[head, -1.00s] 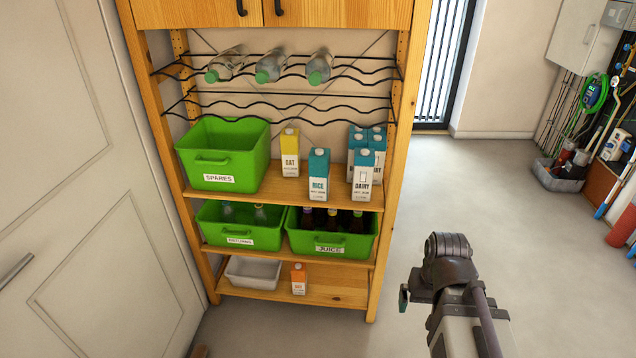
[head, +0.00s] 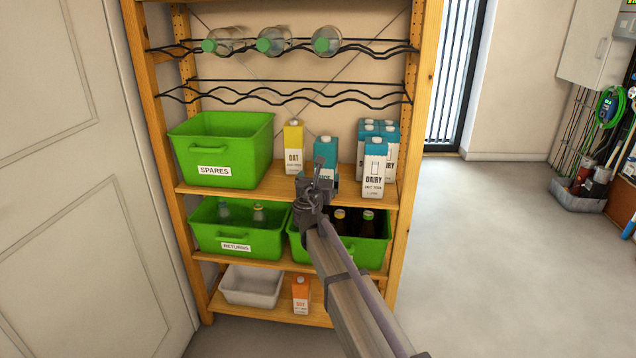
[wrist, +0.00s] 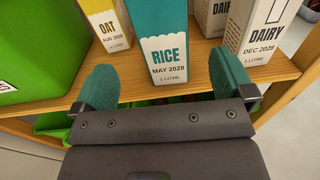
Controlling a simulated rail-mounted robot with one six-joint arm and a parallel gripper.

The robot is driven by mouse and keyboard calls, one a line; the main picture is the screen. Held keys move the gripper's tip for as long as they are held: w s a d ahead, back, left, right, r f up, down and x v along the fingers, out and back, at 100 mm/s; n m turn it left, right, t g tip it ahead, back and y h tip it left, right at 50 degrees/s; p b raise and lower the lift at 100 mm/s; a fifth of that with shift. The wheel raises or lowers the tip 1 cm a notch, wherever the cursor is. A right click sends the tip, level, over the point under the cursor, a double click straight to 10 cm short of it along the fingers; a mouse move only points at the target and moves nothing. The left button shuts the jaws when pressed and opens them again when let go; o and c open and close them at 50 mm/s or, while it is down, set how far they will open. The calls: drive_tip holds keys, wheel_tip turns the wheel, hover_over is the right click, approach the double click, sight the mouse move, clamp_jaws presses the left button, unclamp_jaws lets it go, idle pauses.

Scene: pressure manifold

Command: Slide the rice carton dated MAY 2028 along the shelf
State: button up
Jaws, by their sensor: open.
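The teal and white rice carton (wrist: 162,52) stands upright on the middle shelf (wrist: 140,95); its label reads RICE, MAY 2028 in the wrist view. In the head view the rice carton (head: 325,149) is partly hidden behind my gripper (head: 312,182). In the wrist view my gripper (wrist: 168,88) is open, with its teal fingers toward the shelf edge, one on either side of the carton's lower front. No contact with the carton is clear.
A yellow oat carton (head: 293,147) dated AUG 2028 stands left of the rice. A dairy carton (head: 372,170) dated DEC 2028 stands right, with more dairy cartons behind. The green SPARES crate (head: 219,150) fills the shelf's left. Bottles lie on the wire rack above.

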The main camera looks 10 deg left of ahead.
drive_tip(key=w, duration=1)
drive_tip(key=shift+w+d, duration=0.35)
drive_tip(key=c, duration=1.7)
drive_tip(key=shift+o, duration=0.2)
drive_tip(key=w+a, duration=0.1)
drive_tip(key=a, duration=1.2)
drive_tip(key=shift+w+a, duration=0.15)
drive_tip(key=shift+w, duration=0.05)
